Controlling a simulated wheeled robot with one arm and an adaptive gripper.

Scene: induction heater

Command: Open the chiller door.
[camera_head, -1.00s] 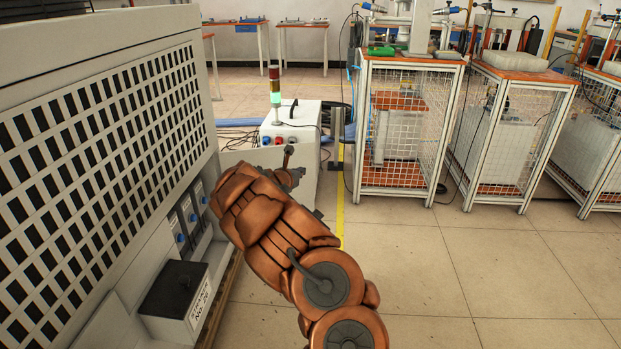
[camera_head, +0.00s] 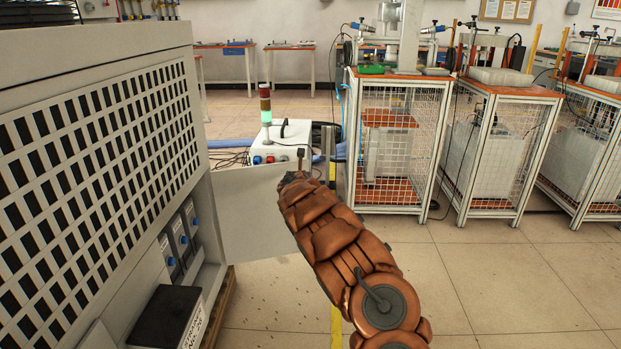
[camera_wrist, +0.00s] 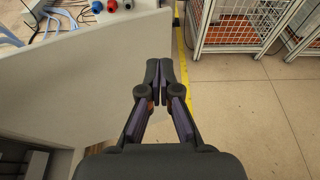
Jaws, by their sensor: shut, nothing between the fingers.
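The chiller (camera_head: 95,150) is the large light-grey cabinet with a slatted grille at the left of the head view. Its door (camera_head: 255,215) is a plain pale panel standing out to the right from the cabinet's far end, so it is at least partly open. In the wrist view the door (camera_wrist: 85,85) fills the left half. My gripper (camera_wrist: 160,68) is shut and empty, with its fingertips by the door's free edge; I cannot tell whether they touch it. In the head view my orange arm hides most of the gripper and part of that edge.
A white box (camera_head: 283,138) with a red and green signal light stands behind the door. Wire-mesh workstations (camera_head: 398,145) stand in a row at the right. A black-topped box (camera_head: 165,318) juts from the cabinet's lower front. The tiled floor at right is clear.

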